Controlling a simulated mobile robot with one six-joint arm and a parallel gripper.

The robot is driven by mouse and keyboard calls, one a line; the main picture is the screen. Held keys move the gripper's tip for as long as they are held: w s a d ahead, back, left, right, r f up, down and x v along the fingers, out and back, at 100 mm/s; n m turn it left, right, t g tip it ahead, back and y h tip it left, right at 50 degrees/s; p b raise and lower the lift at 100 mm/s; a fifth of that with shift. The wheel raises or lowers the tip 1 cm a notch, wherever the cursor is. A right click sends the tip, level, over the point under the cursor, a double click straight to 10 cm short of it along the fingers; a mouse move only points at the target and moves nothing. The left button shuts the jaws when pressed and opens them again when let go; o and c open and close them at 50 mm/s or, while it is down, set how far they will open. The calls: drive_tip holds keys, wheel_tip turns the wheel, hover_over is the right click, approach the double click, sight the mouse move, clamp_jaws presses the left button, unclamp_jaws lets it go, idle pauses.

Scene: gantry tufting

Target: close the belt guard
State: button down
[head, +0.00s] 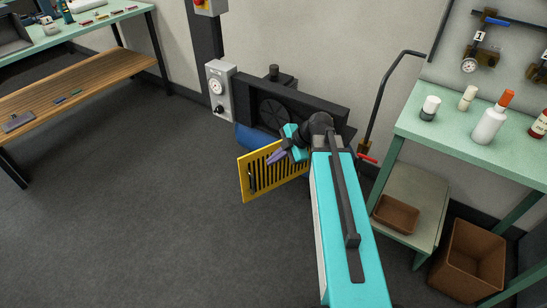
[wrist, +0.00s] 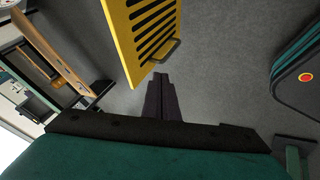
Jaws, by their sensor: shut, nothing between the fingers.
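The belt guard (head: 250,180) is a yellow slotted panel. It stands swung out from the black belt housing (head: 310,92), open at an angle. In the wrist view the guard (wrist: 117,14) rises at top centre, with a small dark handle (wrist: 164,52) near its lower right edge. My gripper (head: 272,159) is beside the guard's upper part in the head view. In the wrist view my gripper (wrist: 160,76) is shut and empty, its dark tips just below the guard's edge and handle. I cannot tell whether they touch. My arm hides part of the housing and the guard's right side.
A grey control box (head: 221,88) is on the wall left of the housing. A green table (head: 455,130) with bottles stands at right, with brown bins (head: 470,255) below. A wooden-shelved bench (head: 85,85) is at left. The floor (head: 150,200) before the guard is clear.

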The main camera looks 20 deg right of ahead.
sight(258, 160)
drive_tip(key=shift+w+a+f+p, duration=0.4)
drive_tip(key=shift+w+a+f, duration=0.25)
drive_tip(key=shift+w+f, duration=0.3)
drive_tip(key=shift+w+a+f+p, duration=0.4)
drive_tip(key=shift+w+a+f, duration=0.3)
drive_tip(key=shift+w, duration=0.4)
drive_tip(key=shift+w+a+f+p, duration=0.4)
drive_tip(key=shift+w+a+f, duration=0.15)
drive_tip(key=shift+w+f, duration=0.45)
drive_tip(key=shift+w+r, duration=0.1)
drive_tip(key=shift+w, duration=0.05)
